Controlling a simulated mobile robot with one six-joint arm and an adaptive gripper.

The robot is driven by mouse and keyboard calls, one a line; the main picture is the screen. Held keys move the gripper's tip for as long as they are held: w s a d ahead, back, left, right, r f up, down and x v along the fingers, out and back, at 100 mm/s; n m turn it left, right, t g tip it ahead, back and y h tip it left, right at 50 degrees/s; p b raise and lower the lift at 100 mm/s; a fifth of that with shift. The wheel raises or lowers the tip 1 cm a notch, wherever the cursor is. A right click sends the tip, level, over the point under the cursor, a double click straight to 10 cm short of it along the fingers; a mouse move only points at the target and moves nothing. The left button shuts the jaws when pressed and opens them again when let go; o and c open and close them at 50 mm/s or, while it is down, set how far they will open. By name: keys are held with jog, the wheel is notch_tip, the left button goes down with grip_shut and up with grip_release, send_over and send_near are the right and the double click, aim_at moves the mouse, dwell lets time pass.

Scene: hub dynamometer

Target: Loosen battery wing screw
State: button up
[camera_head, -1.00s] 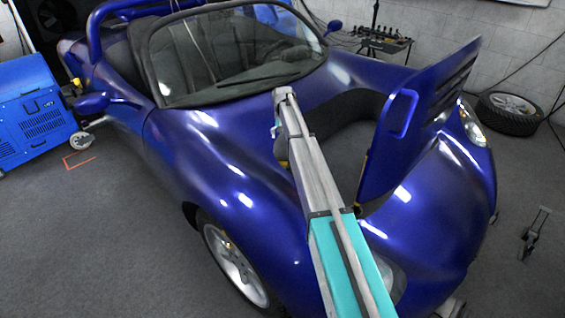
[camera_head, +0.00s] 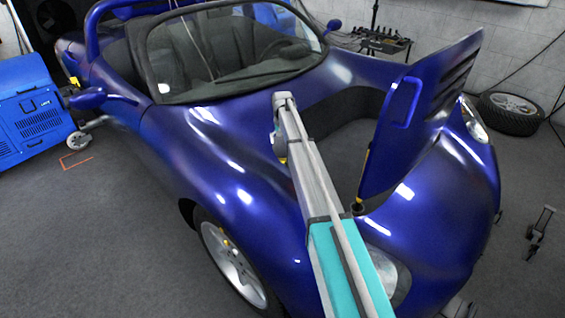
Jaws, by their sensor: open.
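A dark blue open-top car (camera_head: 235,200) fills the middle of the head view. Its front lid (camera_head: 420,115) stands raised at the right, above an open dark bay (camera_head: 345,140). My arm reaches from the bottom edge up over the front fender, and its far end is beside the left side of the bay. A wrist part hangs down there, but my gripper's fingers cannot be made out behind the arm. The battery and its wing screw are not visible.
The raised lid stands close to the right of my arm. The windshield (camera_head: 235,55) is beyond it. A blue machine on wheels (camera_head: 30,110) stands at the left, a loose tire (camera_head: 511,113) at the right. Grey floor (camera_head: 90,240) is clear at the lower left.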

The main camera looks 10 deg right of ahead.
aim_at(282, 161)
jog(key=shift+f+b, duration=4.2)
jog(key=shift+f, duration=0.3)
jog(key=c, duration=1.2)
jog(key=shift+o, duration=0.2)
jog(key=shift+n, duration=0.5)
jog(key=n, duration=0.4)
jog(key=shift+n, duration=2.4)
